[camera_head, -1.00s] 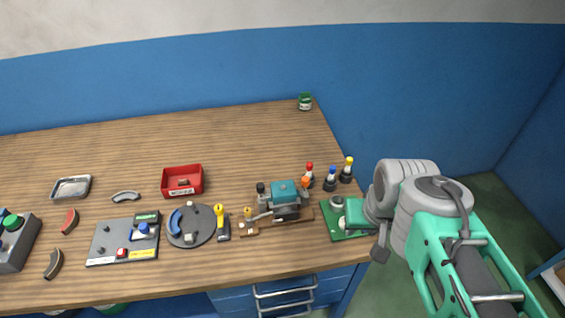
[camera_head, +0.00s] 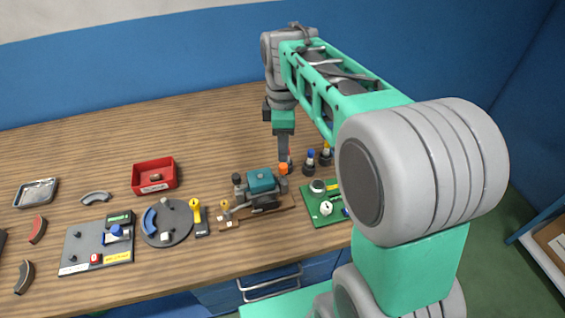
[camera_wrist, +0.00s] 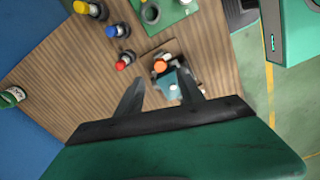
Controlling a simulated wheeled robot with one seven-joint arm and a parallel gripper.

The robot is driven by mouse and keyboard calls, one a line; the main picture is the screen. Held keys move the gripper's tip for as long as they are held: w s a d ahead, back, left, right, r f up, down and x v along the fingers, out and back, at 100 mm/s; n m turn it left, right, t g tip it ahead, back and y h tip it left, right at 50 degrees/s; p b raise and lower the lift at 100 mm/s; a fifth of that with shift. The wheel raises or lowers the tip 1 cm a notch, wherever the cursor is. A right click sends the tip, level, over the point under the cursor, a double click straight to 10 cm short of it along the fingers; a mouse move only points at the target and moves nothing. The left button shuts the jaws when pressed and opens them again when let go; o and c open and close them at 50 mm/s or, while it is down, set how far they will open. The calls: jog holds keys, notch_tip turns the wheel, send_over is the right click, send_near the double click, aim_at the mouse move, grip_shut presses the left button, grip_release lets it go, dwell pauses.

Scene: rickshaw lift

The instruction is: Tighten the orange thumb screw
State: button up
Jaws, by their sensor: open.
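The orange thumb screw (camera_head: 283,168) sits at the right end of the small teal rickshaw model (camera_head: 262,181), which rests on a wooden base on the workbench. In the wrist view the orange screw (camera_wrist: 160,67) shows just ahead of the fingers, with the teal body (camera_wrist: 172,86) between them. My gripper (camera_head: 284,158) points down above and behind the screw in the head view. In the wrist view my gripper (camera_wrist: 166,84) is open, its fingers apart and empty. I cannot tell the exact height of the fingertips over the screw.
Red, blue and yellow-capped bottles (camera_wrist: 118,31) stand close by; the arm partly hides them in the head view. A green board (camera_head: 316,216) lies right of the model. A yellow-handled tool (camera_head: 198,216), round grey plate (camera_head: 166,236) and red bin (camera_head: 154,188) are to the left.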

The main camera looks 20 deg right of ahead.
aim_at(283, 165)
notch_tip(283, 165, down, 7)
jog(key=shift+f+p, duration=0.2)
jog(key=shift+p, duration=0.25)
jog(key=shift+s, duration=0.1)
jog(key=shift+c, duration=0.4)
grip_shut()
